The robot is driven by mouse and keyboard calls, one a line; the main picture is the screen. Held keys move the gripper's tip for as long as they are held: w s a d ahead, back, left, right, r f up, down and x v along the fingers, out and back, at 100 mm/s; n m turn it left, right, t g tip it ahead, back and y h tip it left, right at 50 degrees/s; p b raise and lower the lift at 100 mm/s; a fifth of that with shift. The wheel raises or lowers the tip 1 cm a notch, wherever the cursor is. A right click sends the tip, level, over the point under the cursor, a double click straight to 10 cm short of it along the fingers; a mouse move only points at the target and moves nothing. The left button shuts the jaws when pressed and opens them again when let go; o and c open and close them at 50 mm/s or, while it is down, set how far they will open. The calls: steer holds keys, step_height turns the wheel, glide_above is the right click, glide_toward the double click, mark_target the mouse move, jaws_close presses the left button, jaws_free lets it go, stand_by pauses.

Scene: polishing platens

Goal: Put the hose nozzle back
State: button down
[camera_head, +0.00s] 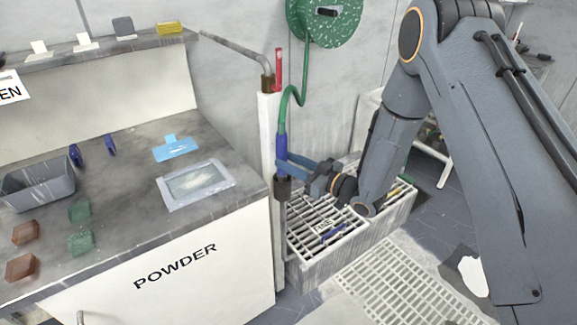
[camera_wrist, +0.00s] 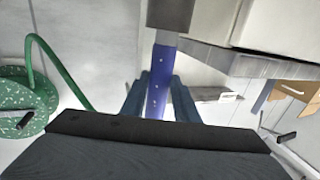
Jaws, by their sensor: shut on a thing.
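The hose nozzle (camera_head: 282,155) is blue with a dark lower end and hangs upright beside the white post, with the green hose (camera_head: 289,98) running up from it to the reel. My gripper (camera_head: 284,163) is shut on the blue nozzle from the right side. In the wrist view the blue nozzle (camera_wrist: 159,82) lies between the two fingers of my gripper (camera_wrist: 159,95). A dark collar (camera_head: 282,188) surrounds or sits at the nozzle's lower end; I cannot tell whether it is a holder on the post.
The green hose reel (camera_head: 325,20) is on the wall above. The white post (camera_head: 268,130) with a bent pipe stands left of the nozzle, next to the powder counter (camera_head: 130,215). A grated basin (camera_head: 345,240) is below my gripper. A blue dustpan-like piece (camera_head: 176,149) lies on the counter.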

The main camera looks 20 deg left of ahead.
steer(key=shift+f, duration=0.7)
steer(key=shift+w+a+f+p, duration=0.15)
steer(key=shift+f+p, duration=0.1)
steer(key=shift+p, duration=0.15)
steer(key=shift+f, duration=0.1)
steer(key=shift+f, duration=0.15)
steer(key=c, duration=1.4)
jaws_free()
